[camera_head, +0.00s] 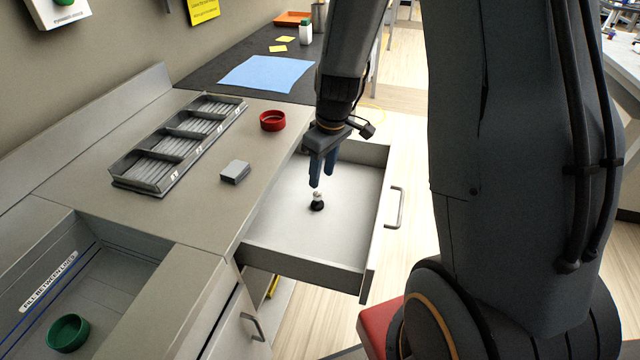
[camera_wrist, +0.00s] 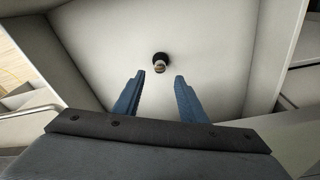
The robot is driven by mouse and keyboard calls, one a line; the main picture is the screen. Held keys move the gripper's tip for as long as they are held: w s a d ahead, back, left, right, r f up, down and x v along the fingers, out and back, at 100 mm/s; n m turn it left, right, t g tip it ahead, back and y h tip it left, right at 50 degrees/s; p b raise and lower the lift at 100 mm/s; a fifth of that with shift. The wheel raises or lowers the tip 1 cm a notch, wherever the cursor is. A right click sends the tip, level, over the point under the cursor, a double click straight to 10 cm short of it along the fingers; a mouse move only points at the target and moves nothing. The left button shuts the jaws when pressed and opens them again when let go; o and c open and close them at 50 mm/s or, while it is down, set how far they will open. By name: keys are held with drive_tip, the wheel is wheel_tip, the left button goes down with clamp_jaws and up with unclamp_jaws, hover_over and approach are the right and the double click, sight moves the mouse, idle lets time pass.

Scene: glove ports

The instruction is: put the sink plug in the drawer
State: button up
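The sink plug (camera_head: 317,204), a small black disc with a pale knob on top, is upright on the floor of the open drawer (camera_head: 345,240). It also shows in the wrist view (camera_wrist: 160,62), just beyond my fingertips. My gripper (camera_head: 322,184) is over the drawer, its blue fingers pointing down close above the plug. In the wrist view my gripper (camera_wrist: 160,76) has its two fingers apart with nothing between them. Nothing else is seen in the drawer.
On the counter are a grey divided tray (camera_head: 150,172), a red ring-shaped cup (camera_head: 272,120) and a small grey block (camera_head: 235,172). A sink (camera_head: 110,290) at lower left holds a green cup (camera_head: 68,333). The drawer's walls surround my fingers.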

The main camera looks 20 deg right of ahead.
wheel_tip(320, 180, up, 5)
drive_tip(key=s+a+r+m+g+h, duration=0.1)
drive_tip(key=s+m, duration=0.5)
drive_tip(key=s, duration=1)
drive_tip(key=shift+a+r+b, duration=0.3)
drive_tip(key=shift+a+r, duration=0.15)
drive_tip(key=shift+a, duration=0.2)
drive_tip(key=shift+c, duration=0.9)
